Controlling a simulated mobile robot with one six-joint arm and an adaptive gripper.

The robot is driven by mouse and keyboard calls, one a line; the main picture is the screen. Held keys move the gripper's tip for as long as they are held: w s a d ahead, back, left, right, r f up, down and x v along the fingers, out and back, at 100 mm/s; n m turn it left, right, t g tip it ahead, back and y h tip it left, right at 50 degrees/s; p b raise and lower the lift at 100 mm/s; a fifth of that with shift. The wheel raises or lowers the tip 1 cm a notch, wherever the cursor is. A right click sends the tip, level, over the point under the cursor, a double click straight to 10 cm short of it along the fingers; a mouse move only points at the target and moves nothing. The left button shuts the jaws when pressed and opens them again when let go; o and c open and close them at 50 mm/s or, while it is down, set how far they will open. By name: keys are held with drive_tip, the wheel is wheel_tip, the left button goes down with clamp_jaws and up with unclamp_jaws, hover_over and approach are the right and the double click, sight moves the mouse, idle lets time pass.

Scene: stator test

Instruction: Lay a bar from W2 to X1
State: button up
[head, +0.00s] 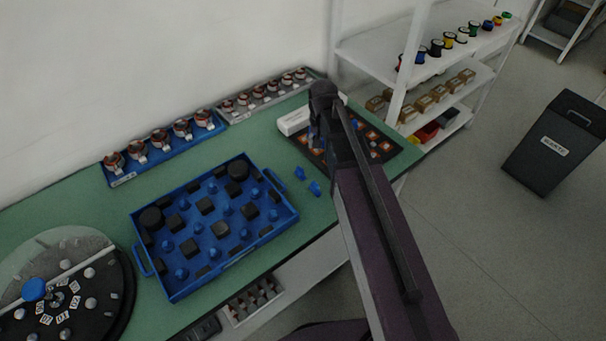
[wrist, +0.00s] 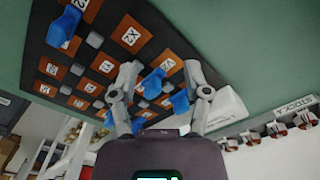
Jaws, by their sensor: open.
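The dark terminal board (head: 392,156) has orange labelled squares and lies at the table's right end. In the wrist view, a square reading X2 (wrist: 130,33) is near the top. Another orange square (wrist: 167,66) is between my fingers, its label not clearly readable. I cannot make out which square is X1. One blue bar (wrist: 64,27) is on the board at upper left. Another blue piece (wrist: 152,83) shows between my fingers, with further blue pieces (wrist: 181,101) nearer the palm. My gripper (wrist: 163,68) is open over the board; contact with the blue pieces cannot be told.
Two loose blue pieces (head: 315,188) lie on the green table left of the board. A white box (head: 294,122) is by the board's far edge. The blue tray (head: 172,292) stands left, with stator racks (head: 178,150) behind. A white shelf (head: 375,48) is at right.

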drive_tip(key=s+a+n, duration=0.2)
drive_tip(key=s, duration=0.1)
drive_tip(key=s+a+n, duration=0.2)
drive_tip(key=s, duration=0.2)
drive_tip(key=s+a+f+n+b, duration=0.1)
drive_tip(key=s+a+n, duration=0.1)
drive_tip(key=s, duration=0.1)
drive_tip(key=shift+s, duration=0.35)
